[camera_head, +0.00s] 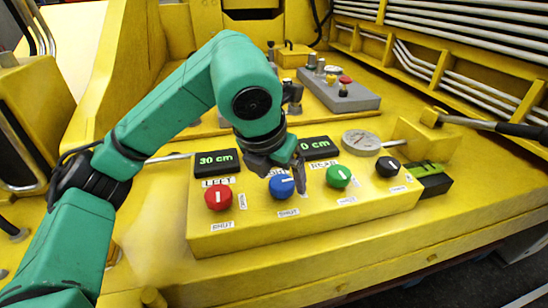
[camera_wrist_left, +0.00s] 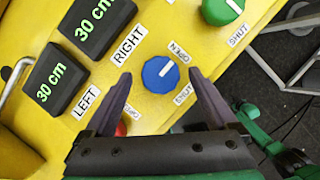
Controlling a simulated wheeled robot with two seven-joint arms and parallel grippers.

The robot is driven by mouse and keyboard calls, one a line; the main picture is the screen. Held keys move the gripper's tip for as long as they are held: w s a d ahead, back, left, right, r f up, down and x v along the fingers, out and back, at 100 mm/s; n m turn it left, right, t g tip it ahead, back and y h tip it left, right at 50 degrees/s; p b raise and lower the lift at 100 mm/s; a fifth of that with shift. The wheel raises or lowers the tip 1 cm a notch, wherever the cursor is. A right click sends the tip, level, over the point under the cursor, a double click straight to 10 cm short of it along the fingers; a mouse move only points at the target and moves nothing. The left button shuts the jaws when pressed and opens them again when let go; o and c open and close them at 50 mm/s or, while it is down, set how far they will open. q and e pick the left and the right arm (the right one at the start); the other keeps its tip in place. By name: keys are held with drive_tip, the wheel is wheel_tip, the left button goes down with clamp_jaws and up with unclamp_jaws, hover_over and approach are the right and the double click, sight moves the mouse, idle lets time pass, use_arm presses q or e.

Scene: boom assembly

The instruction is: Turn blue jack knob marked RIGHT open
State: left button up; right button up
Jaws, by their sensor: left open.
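The blue knob (camera_head: 281,187) sits on the front of the yellow control box (camera_head: 240,233), second from the left. It also shows in the left wrist view (camera_wrist_left: 160,73), next to the RIGHT label (camera_wrist_left: 129,45), with OPEN (camera_wrist_left: 180,50) and SHUT (camera_wrist_left: 184,93) labels beside it. Its white mark slants up and right in that view, towards the OPEN side. My left gripper (camera_wrist_left: 161,76) is open, with one finger on each side of the knob; whether they touch it I cannot tell. In the head view the left gripper (camera_head: 281,174) partly covers the RIGHT label. My right gripper is not seen.
A red knob (camera_head: 218,197) is left of the blue one; a green knob (camera_head: 339,176) and a black knob (camera_head: 388,166) are right. Two 30 cm displays (camera_head: 217,162) and a gauge (camera_head: 361,141) stand behind.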

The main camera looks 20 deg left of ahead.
use_arm(q)
drive_tip(key=p+v, duration=0.2)
drive_tip(key=v, duration=1.1)
drive_tip(key=shift+s+r, duration=0.15)
drive_tip(key=shift+r, duration=0.2)
